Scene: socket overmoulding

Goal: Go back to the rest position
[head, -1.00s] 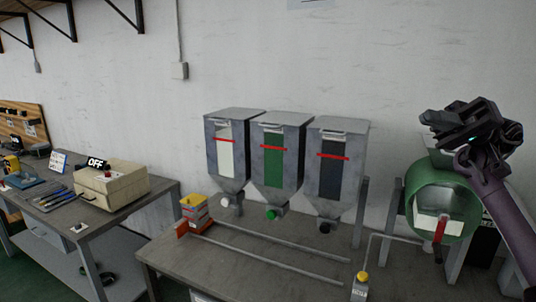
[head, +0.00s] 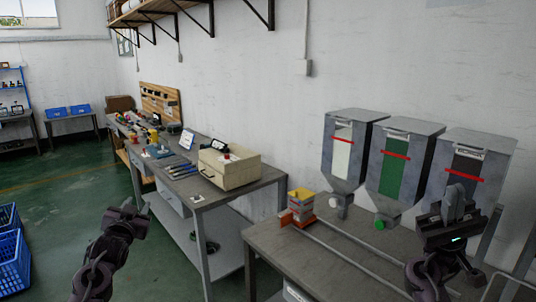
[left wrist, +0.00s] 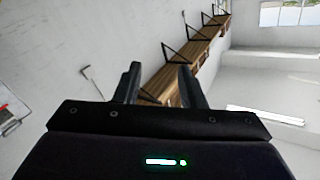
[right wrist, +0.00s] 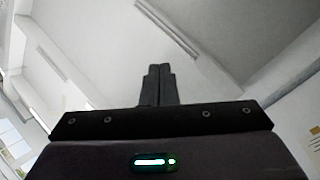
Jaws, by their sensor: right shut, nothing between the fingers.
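My left gripper (head: 128,215) is at the lower left of the head view, over the floor in front of the benches. In the left wrist view its two fingers (left wrist: 157,85) stand apart with nothing between them. My right gripper (head: 456,205) is at the lower right of the head view, in front of the dark-windowed hopper. In the right wrist view its fingers (right wrist: 158,85) are together, with nothing held. Both grippers point upward, and the wrist views show mostly wall and ceiling.
Three grey hoppers (head: 345,160) stand on the right bench (head: 290,250), with a yellow and red container (head: 302,207) beside them. A beige box (head: 229,169) sits on the left bench (head: 205,198). Blue crates (head: 10,265) stand at far left. The green floor (head: 70,190) between is clear.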

